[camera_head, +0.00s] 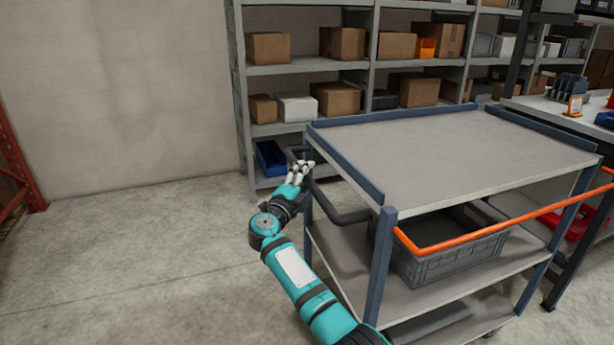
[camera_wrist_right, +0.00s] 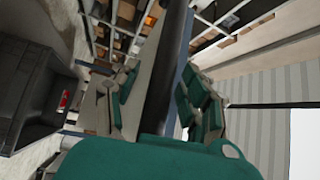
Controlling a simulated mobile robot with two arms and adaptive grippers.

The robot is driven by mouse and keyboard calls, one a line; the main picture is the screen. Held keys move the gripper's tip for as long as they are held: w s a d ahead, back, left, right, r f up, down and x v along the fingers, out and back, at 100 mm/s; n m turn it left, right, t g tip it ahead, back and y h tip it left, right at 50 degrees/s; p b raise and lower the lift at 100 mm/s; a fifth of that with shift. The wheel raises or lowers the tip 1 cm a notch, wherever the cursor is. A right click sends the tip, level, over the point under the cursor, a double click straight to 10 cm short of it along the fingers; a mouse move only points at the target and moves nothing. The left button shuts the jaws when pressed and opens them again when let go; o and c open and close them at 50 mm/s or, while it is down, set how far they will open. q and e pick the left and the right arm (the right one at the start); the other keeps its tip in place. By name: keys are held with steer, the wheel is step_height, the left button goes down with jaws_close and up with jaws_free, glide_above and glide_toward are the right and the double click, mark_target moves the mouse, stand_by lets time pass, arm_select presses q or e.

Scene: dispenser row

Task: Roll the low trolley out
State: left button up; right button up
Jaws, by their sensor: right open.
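A grey trolley with blue posts and edges (camera_head: 470,150) stands at centre right, with a dark bent handle bar (camera_head: 345,216) at its left end. My right gripper (camera_head: 300,170) is at the far part of this handle, beside the top deck's left edge. In the right wrist view my right gripper (camera_wrist_right: 160,95) is open, its teal fingers on either side of a dark bar (camera_wrist_right: 165,65). I cannot tell whether they touch it. My left gripper is in neither view.
A grey crate (camera_head: 455,262) sits on the trolley's shelf under the top deck. An orange bar (camera_head: 500,224) crosses its near side. Shelving with boxes (camera_head: 308,72) stands behind, and a workbench (camera_head: 550,108) is at right. Floor at left (camera_head: 130,260) is clear.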

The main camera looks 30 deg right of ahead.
steer(key=shift+c, duration=0.2)
jaws_close()
steer(key=shift+a, duration=0.1)
